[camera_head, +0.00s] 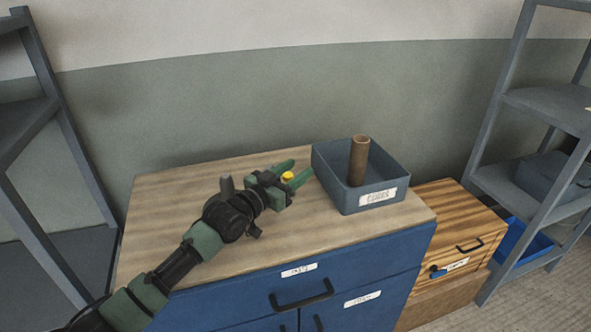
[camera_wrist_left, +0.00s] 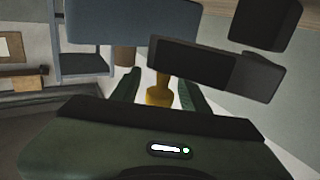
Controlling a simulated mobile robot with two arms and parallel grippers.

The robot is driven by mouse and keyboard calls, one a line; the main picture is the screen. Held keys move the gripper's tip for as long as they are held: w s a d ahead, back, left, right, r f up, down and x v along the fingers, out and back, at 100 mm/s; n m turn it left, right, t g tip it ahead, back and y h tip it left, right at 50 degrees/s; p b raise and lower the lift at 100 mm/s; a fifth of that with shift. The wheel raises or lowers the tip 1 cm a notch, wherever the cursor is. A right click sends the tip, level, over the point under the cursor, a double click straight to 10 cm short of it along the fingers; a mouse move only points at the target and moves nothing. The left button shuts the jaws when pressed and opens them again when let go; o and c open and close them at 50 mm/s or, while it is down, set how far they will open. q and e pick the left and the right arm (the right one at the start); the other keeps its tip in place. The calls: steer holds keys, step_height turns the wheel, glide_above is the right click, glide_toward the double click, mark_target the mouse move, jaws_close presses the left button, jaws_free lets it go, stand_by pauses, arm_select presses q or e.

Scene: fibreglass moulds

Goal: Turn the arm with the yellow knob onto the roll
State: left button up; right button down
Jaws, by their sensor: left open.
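The yellow knob (camera_head: 287,176) shows between the two green fingers of my left gripper (camera_head: 294,172), above the wooden top. In the left wrist view the knob (camera_wrist_left: 160,94) is also between the fingers, with a gap on each side. The gripper is open. A dark bar (camera_wrist_left: 190,64) crosses beyond the knob there; I cannot tell if it is the arm that carries the knob. The brown roll (camera_head: 358,160) stands upright in a blue-grey tray (camera_head: 376,201), to the right of the gripper. My right gripper is not in view.
The tray stands at the right of the wooden top (camera_head: 180,225) of a blue cabinet (camera_head: 370,262). The top's left part is clear. A wooden drawer box (camera_head: 450,222) is to the right. Grey shelf racks (camera_head: 500,125) stand at both sides, and a wall is behind.

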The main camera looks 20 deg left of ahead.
arm_select(q)
jaws_close()
stand_by(1.5)
